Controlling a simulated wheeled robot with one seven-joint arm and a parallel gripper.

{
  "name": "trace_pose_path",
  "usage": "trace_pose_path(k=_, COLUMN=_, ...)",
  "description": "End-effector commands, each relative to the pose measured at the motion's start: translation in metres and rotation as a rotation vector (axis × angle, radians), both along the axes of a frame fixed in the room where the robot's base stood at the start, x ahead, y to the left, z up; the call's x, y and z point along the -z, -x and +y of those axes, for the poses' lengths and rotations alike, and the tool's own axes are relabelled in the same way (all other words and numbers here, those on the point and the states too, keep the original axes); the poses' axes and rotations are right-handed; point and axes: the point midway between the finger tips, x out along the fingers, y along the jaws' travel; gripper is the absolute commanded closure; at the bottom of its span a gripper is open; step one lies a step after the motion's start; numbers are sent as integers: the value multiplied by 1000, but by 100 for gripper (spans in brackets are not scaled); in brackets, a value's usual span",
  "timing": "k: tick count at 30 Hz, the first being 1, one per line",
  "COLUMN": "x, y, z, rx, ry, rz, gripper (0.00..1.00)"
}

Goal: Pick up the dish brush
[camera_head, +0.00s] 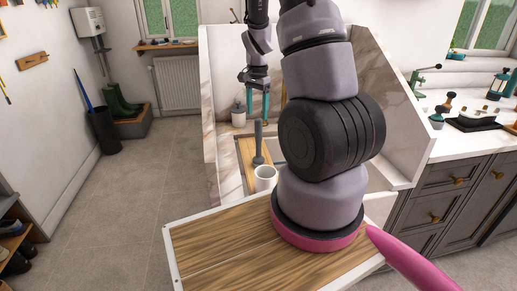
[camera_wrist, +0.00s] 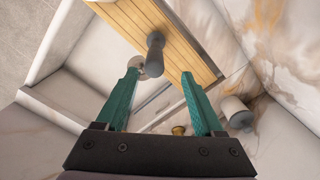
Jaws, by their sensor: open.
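The dish brush (camera_head: 258,143) is dark grey and stands upright, handle up, by a wooden board in the basin area. In the wrist view the brush (camera_wrist: 155,52) is seen nearly end-on against the board, beyond the gap between my fingertips. My gripper (camera_head: 258,103) points down just above the handle top, its two teal fingers apart. In the wrist view my gripper (camera_wrist: 160,78) is open, with nothing held between the fingers.
Marble walls (camera_head: 385,100) enclose the basin area. The wooden board (camera_wrist: 185,45) lies below.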

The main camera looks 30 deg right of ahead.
Motion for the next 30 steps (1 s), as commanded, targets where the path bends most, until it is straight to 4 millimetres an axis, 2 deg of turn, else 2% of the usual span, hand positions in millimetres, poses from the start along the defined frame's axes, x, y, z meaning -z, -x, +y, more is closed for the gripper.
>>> trace_pose_path(k=12, x=50, y=6, z=-4, rx=1, ry=-1, rz=2, gripper=30)
trace_pose_path(k=20, x=53, y=6, z=-3, rx=0, ry=0, rz=-1, gripper=30)
trace_pose_path(k=21, x=53, y=6, z=-3, rx=0, ry=0, rz=-1, gripper=38)
trace_pose_path(k=26, x=53, y=6, z=-3, rx=0, ry=0, rz=-1, gripper=99)
trace_pose_path(k=30, x=53, y=6, z=-3, rx=0, ry=0, rz=-1, gripper=100)
